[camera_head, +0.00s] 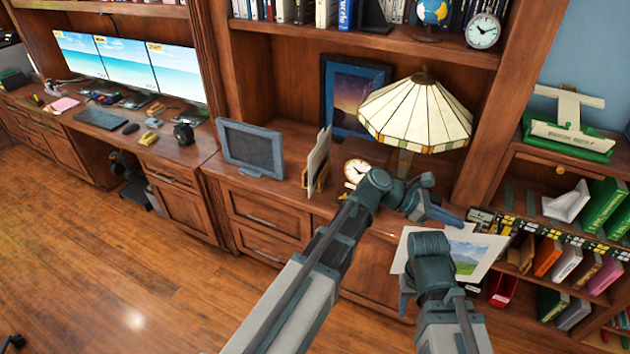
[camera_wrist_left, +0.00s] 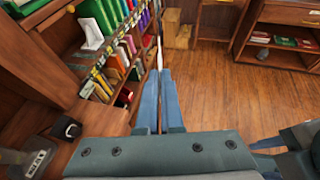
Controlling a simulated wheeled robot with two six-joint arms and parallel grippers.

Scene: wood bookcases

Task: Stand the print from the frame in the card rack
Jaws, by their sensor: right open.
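The print (camera_head: 466,262), a white sheet with a green landscape picture, is in the air in front of the right end of the cabinet. My left gripper (camera_head: 462,216) is at its upper edge; in the left wrist view its fingers (camera_wrist_left: 159,100) are closed on the print, seen edge-on as a thin white strip (camera_wrist_left: 159,52). The card rack (camera_head: 310,186), light wood with pale cards upright in it, stands on the cabinet top. The grey frame (camera_head: 252,148) with a dark panel stands left of it. My right gripper (camera_head: 405,288) is open, low beside the print, mostly hidden by its wrist.
A round clock (camera_head: 356,170), a stained-glass lamp (camera_head: 418,112) and a blue-framed picture (camera_head: 352,95) stand right of the rack. A low bookcase (camera_head: 518,165) with several books is at the right. Wood floor (camera_head: 130,270) is clear at the left.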

